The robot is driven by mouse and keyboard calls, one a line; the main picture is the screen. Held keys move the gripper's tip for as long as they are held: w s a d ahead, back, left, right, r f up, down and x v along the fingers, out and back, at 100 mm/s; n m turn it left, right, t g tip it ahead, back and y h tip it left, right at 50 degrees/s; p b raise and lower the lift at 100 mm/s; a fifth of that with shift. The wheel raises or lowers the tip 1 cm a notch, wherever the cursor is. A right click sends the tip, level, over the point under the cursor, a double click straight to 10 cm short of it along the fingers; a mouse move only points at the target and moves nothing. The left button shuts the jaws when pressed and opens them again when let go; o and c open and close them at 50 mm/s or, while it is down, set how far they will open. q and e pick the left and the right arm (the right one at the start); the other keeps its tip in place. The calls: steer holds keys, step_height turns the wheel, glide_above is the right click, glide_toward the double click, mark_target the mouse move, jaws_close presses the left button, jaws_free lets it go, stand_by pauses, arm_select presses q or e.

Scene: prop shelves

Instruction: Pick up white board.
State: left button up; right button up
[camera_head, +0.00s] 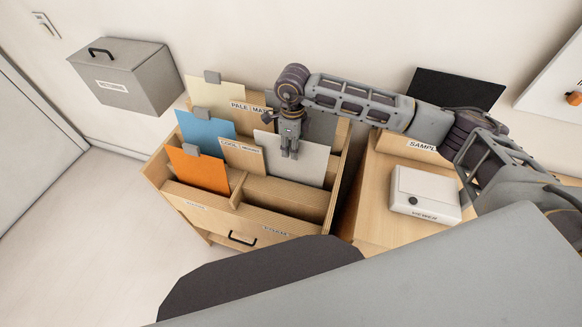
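The white board (300,168) stands tilted in the right side of the wooden sorter, behind a low divider. My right gripper (289,154) points down at its upper edge, with the fingers overlapping the board in the picture. The fingers look close together, but I cannot tell whether they are shut on the board. My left gripper is not in view.
The sorter (237,222) also holds an orange board (200,174), a blue board (205,131), a cream board (222,97) and a grey board behind my gripper. A grey lidded box (135,86) stands back left. A white viewer (425,192) sits on the right counter.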

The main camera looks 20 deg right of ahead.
steer(key=shift+f, duration=0.6)
steer(key=shift+c, duration=0.4)
jaws_close()
